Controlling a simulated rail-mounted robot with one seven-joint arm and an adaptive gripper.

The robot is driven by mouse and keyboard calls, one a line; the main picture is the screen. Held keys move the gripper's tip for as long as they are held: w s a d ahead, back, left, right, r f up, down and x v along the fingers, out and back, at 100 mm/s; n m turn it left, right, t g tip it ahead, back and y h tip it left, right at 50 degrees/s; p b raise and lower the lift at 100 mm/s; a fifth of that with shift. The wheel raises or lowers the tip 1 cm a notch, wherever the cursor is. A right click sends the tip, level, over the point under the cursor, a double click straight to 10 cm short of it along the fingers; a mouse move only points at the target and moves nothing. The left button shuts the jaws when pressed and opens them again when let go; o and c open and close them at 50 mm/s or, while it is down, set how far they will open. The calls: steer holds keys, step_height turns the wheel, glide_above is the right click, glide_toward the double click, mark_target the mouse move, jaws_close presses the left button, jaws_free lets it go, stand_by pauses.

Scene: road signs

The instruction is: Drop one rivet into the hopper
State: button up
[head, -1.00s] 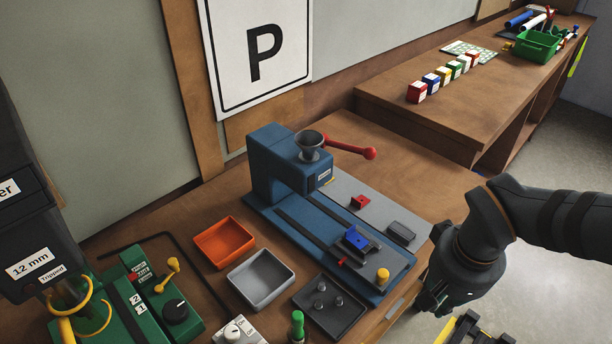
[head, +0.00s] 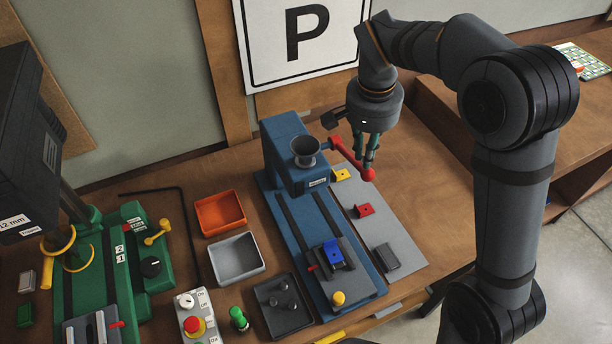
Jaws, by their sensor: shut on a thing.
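My gripper (head: 365,164) points down to the right of the hopper, its fingers close together. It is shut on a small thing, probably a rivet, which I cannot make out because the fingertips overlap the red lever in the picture. The grey funnel-shaped hopper (head: 308,149) stands on top of the blue press (head: 287,140), open upward, left of my fingertips and apart from them. Three grey rivets (head: 283,283) stand in the dark tray (head: 262,321) at the front of the bench.
The red lever (head: 350,158) sticks out from the press beside my fingers. An orange bin (head: 221,199) and a grey bin (head: 262,262) lie left of the press. A green machine (head: 125,262) stands far left.

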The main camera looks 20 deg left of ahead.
steer(key=m+p, duration=0.1)
steer(key=p, duration=0.4)
glide_toward(310, 138)
steer(key=s+d, duration=0.2)
steer(key=s, duration=0.1)
steer(key=f+b, duration=0.1)
steer(key=f, duration=0.1)
steer(key=f+b, duration=0.1)
steer(key=b, duration=0.1)
steer(key=f+b, duration=0.2)
steer(key=shift+a+f, duration=0.35)
steer(key=o, duration=0.8)
steer(key=shift+r, duration=0.1)
steer(key=r, duration=0.4)
steer(key=s+r, duration=0.1)
steer(key=r, duration=0.7)
steer(key=shift+s+a, duration=0.15)
steer(key=shift+s, duration=0.1)
